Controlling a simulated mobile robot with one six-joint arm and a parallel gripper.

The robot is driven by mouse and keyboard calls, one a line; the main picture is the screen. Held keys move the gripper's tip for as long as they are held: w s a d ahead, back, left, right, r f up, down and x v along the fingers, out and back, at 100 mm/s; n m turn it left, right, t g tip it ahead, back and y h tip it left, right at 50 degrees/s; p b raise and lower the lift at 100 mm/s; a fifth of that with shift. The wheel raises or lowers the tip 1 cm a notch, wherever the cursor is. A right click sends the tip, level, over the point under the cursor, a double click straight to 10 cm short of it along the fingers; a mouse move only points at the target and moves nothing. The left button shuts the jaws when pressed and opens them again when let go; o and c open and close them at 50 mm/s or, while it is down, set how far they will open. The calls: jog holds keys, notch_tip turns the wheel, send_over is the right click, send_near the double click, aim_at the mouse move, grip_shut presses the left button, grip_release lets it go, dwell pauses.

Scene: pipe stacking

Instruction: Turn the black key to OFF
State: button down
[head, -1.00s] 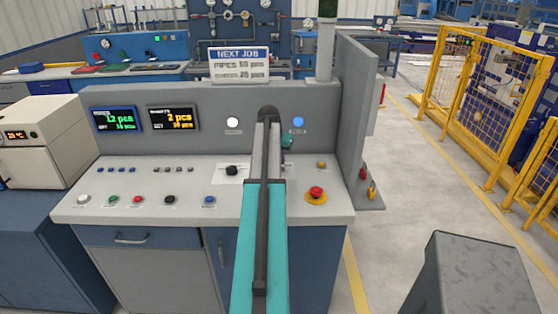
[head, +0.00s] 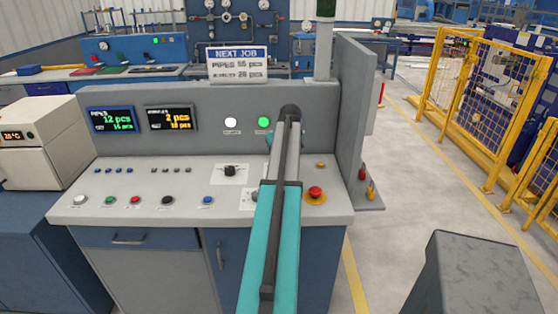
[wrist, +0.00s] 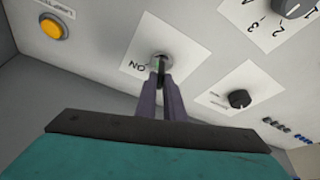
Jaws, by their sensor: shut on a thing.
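In the wrist view, my gripper (wrist: 162,78) has its two grey-purple fingers closed together at a key switch on a white plate (wrist: 135,62) marked ON, which appears upside down. The fingers cover most of the black key, so its exact angle is unclear. A small green spot shows near the fingertips. In the head view, my arm hides the key switch and the fingertips.
A black knob (wrist: 238,99) sits beside the key plate, also in the head view (head: 230,171). A numbered knob (wrist: 293,8) and an orange button (wrist: 50,27) are near. The red emergency stop (head: 315,192) is right of my arm. A vertical panel (head: 215,110) rises behind.

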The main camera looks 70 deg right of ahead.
jog(key=shift+s+d+n+t+y+b, duration=0.1)
jog(key=shift+n+t+y+b, duration=0.25)
jog(key=shift+n, duration=0.75)
jog(key=shift+s+n+t+y+b, duration=0.1)
jog(key=shift+n+y, duration=0.35)
jog(key=shift+n, duration=0.65)
jog(key=c, duration=1.9)
grip_release()
jog(key=shift+o, duration=0.2)
jog(key=shift+w, duration=0.1)
jog(key=shift+r, duration=0.1)
jog(key=b+v, duration=0.2)
jog(key=v, duration=1.1)
jog(key=shift+s+r+b, duration=0.25)
jog(key=shift+r+b, duration=0.05)
jog(key=shift+b, duration=0.05)
jog(key=shift+w, duration=0.15)
